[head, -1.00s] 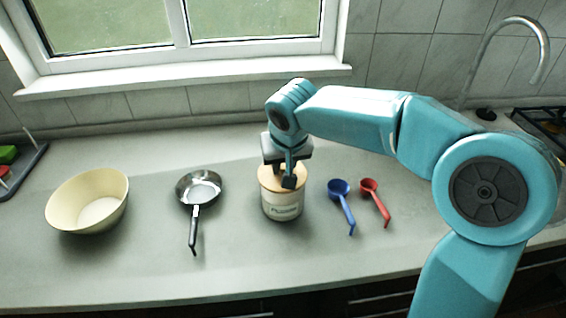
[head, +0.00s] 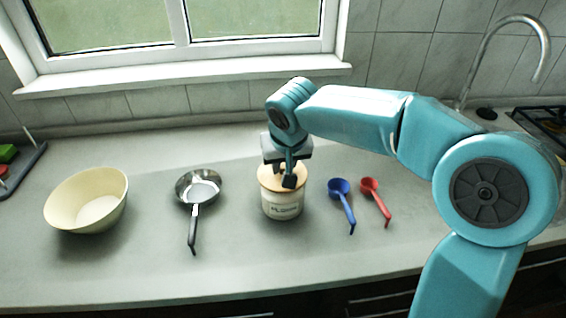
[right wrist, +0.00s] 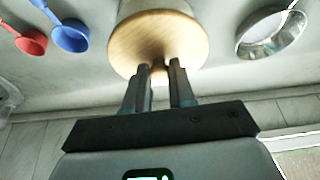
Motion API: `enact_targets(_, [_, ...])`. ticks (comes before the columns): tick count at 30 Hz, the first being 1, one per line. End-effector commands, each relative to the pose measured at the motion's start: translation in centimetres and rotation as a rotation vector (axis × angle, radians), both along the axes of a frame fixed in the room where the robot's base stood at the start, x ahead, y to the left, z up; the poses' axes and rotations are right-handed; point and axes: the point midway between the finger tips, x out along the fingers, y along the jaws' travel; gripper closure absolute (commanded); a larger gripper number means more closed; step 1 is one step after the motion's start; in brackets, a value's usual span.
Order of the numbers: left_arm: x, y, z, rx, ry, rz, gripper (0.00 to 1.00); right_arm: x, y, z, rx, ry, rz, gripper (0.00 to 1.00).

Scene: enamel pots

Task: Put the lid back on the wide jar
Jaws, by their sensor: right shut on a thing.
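The wide jar (head: 283,207) is cream with dark lettering and stands upright on the worktop, in the middle of the head view. The round wooden lid (head: 267,177) lies over the jar's mouth and looks about level; I cannot tell whether it is fully seated. In the right wrist view the lid (right wrist: 190,35) hides most of the jar (right wrist: 150,5). My right gripper (head: 289,180) is above the lid, and its fingers (right wrist: 160,68) are shut on the lid's knob, which they largely hide. My left gripper is in neither view.
A black-handled pan (head: 199,187) and a cream bowl (head: 88,200) stand left of the jar. A blue scoop (head: 341,196) and a red scoop (head: 375,197) lie to its right. The worktop in front of the jar (head: 285,255) is clear.

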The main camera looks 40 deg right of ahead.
Motion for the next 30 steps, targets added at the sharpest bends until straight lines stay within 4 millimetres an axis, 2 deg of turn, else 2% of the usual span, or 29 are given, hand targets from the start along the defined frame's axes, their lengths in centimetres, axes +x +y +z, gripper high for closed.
enact_targets(5, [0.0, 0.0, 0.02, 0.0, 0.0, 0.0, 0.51, 0.01, 0.0, 0.04, 0.0, 0.0, 0.0, 1.0])
enact_targets(6, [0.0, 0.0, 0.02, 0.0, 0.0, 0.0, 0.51, 0.01, 0.0, 0.04, 0.0, 0.0, 0.0, 0.73])
enact_targets(9, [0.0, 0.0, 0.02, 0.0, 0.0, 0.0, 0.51, 0.0, 0.0, 0.02, 0.0, 0.0, 0.0, 0.46])
enact_targets(15, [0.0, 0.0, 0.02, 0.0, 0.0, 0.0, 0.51, 0.0, 0.0, 0.02, 0.0, 0.0, 0.0, 0.46])
enact_targets(17, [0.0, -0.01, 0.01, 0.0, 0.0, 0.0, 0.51, 0.0, 0.0, 0.0, 0.0, 0.0, 0.0, 0.27])
enact_targets(18, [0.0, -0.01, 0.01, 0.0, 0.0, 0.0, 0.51, 0.0, 0.0, 0.0, 0.0, 0.0, 0.0, 0.21])
enact_targets(30, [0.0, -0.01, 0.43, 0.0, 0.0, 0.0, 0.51, 0.0, 0.0, 0.51, 0.0, 0.0, 0.0, 0.21])
